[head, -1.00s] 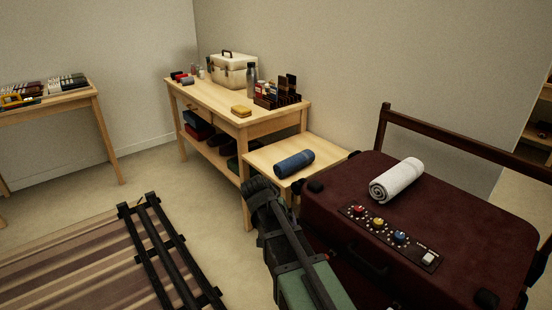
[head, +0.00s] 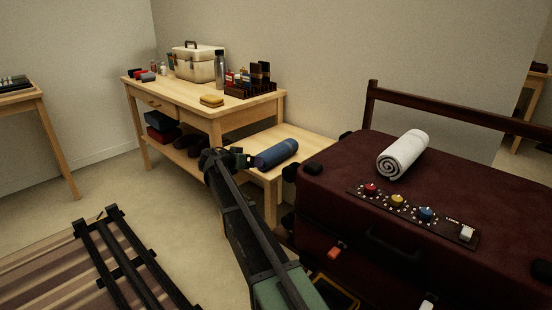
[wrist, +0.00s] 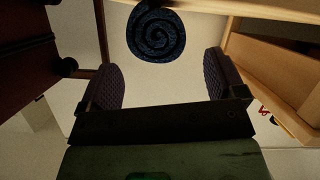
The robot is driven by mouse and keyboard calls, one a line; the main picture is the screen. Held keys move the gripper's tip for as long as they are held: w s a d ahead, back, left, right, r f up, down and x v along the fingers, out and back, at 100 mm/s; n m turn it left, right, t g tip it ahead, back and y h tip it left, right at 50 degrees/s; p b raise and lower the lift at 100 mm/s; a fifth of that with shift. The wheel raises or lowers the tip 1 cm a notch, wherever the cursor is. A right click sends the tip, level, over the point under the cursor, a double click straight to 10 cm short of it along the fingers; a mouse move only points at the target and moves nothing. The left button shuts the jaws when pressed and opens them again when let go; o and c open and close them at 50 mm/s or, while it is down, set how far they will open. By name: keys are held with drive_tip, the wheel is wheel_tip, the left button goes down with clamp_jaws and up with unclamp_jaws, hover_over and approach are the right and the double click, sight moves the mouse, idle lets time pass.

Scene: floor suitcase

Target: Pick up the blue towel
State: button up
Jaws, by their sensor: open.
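The rolled blue towel (head: 277,155) lies on the low light-wood side table (head: 300,142), between the workbench and the suitcase. In the wrist view the blue towel (wrist: 155,33) shows its spiral end, ahead of my gripper and centred between the fingers. My gripper (head: 236,158) is beside the towel's left end in the head view. In the wrist view my gripper (wrist: 163,78) is open, with a pad on each side and nothing between them. In the head view the fingers are small and partly hidden by my arm.
A dark red suitcase (head: 340,185) stands to the right, with a rolled white towel (head: 403,153) and a knob panel (head: 412,212) on top.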

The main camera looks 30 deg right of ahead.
sight(277, 153)
drive_tip(key=b+x, duration=0.2)
drive_tip(key=x, duration=0.4)
drive_tip(key=shift+d+f, duration=0.15)
drive_tip(key=shift+f, duration=0.1)
drive_tip(key=shift+w+d, duration=0.1)
drive_tip(key=shift+d, duration=0.15)
drive_tip(key=shift+r, duration=0.1)
drive_tip(key=c, duration=0.6)
drive_tip(key=shift+c, duration=0.2)
drive_tip(key=shift+r, duration=0.1)
